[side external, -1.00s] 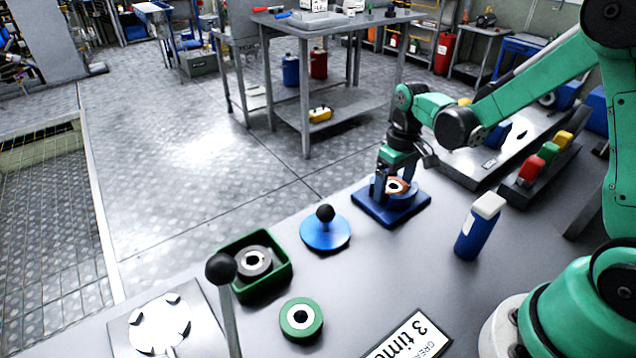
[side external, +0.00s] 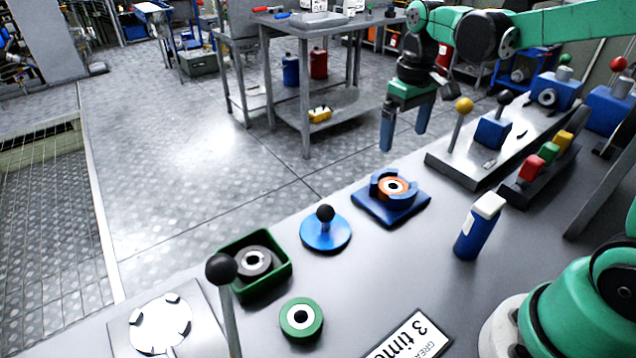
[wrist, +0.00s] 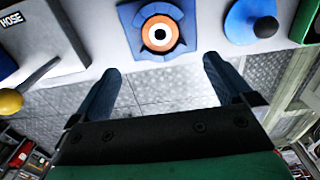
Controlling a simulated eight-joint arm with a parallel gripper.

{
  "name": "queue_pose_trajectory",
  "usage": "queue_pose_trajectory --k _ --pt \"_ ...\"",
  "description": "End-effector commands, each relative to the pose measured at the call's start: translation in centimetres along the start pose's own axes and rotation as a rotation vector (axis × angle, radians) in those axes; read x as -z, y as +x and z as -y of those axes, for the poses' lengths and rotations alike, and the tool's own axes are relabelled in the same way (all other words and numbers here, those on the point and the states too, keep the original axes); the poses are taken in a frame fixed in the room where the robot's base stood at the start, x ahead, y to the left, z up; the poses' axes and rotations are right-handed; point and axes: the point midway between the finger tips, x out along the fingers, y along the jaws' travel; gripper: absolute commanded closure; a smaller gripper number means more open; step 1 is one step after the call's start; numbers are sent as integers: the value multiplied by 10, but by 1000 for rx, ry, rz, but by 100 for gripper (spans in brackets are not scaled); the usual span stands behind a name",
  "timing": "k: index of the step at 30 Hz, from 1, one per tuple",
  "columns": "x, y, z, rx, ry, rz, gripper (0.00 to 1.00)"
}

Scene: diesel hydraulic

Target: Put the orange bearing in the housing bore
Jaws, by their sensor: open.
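The orange bearing (side external: 395,186) sits inside the blue housing (side external: 371,207), within its raised ring, on the table. In the wrist view the orange bearing (wrist: 160,34) lies centred in the blue housing (wrist: 128,14), with a dark hole in its pale middle. My gripper (side external: 404,138) is above and behind the housing, apart from it. Its two blue fingers are spread with nothing between them. It also shows open and empty in the wrist view (wrist: 163,68).
A blue disc with a black knob (side external: 325,232), a green tray (side external: 284,278) holding a dark bearing, and a green bearing (side external: 302,319) lie left of the housing. A blue bottle (side external: 478,228) stands to the right. A lever (side external: 226,290) rises at the front.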

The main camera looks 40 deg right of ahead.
Motion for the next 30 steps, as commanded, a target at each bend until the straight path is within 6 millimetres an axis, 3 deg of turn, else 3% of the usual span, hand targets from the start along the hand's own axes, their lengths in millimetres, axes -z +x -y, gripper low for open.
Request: queue_pose_trajectory --k 7,13,21,30 --pt "-5 -16 5 -6 -2 -31 0" --pt "-28 -22 32 -31 -6 -236 0" --pt "-57 -13 63 -15 -3 -537 0" --pt "-63 -8 70 1 0 -623 0"
